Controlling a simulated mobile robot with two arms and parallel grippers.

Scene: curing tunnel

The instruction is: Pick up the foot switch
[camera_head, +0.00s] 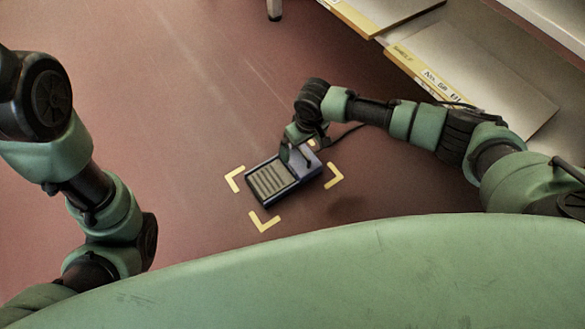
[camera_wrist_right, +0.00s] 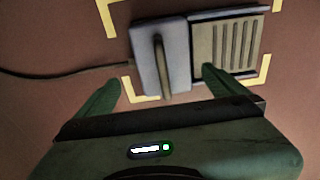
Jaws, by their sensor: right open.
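The foot switch (camera_head: 270,182) lies on the reddish floor inside yellow corner marks. It has a blue-grey housing and a ribbed beige pedal. In the right wrist view the foot switch (camera_wrist_right: 226,46) shows its pedal at right and its pale housing with a raised bar at left. My right gripper (camera_head: 303,155) is over the housing end. In the wrist view its fingers (camera_wrist_right: 160,88) are apart, with the lower end of the bar between them, and nothing is gripped. My left arm is at the left; its gripper is out of view.
A dark cable (camera_wrist_right: 60,75) runs from the housing across the floor. Yellow corner marks (camera_head: 265,221) frame the switch. Low shelves (camera_head: 470,75) with labelled yellow edges stand at the upper right. A dark-tipped leg (camera_head: 274,10) is at the top. The floor left of the switch is clear.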

